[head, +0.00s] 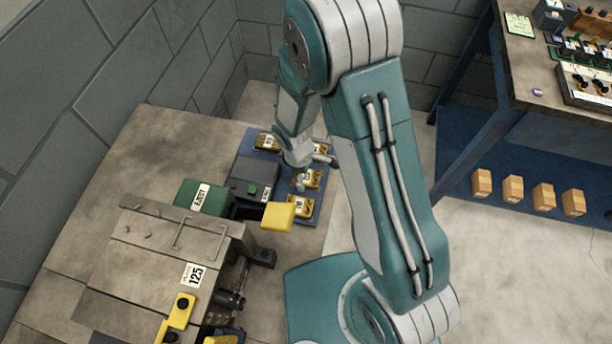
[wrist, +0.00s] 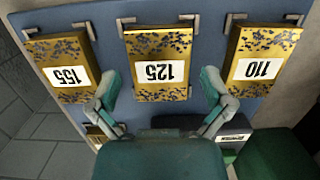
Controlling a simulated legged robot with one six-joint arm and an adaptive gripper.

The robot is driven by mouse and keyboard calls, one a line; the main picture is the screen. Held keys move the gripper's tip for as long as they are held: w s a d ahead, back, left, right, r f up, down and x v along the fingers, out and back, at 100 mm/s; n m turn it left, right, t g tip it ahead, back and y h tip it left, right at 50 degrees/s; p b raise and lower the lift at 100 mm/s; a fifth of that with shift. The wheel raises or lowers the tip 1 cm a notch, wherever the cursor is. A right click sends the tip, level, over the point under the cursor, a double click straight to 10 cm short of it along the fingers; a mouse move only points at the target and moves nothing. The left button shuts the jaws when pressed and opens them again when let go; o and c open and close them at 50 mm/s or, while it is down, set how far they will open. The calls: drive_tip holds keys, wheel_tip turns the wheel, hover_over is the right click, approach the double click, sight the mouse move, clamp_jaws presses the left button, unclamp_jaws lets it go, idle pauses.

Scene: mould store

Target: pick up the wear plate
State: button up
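Nothing is between the fingertips that I can see as held. In the head view my gripper (head: 313,163) hangs over the board and partly hides the gold plates (head: 299,207).
A large mould labelled 125 (head: 150,240) lies in front. A bench (head: 530,70) with parts is at right. The table's back left is clear.

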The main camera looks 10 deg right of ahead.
drive_tip(key=c, duration=1.2)
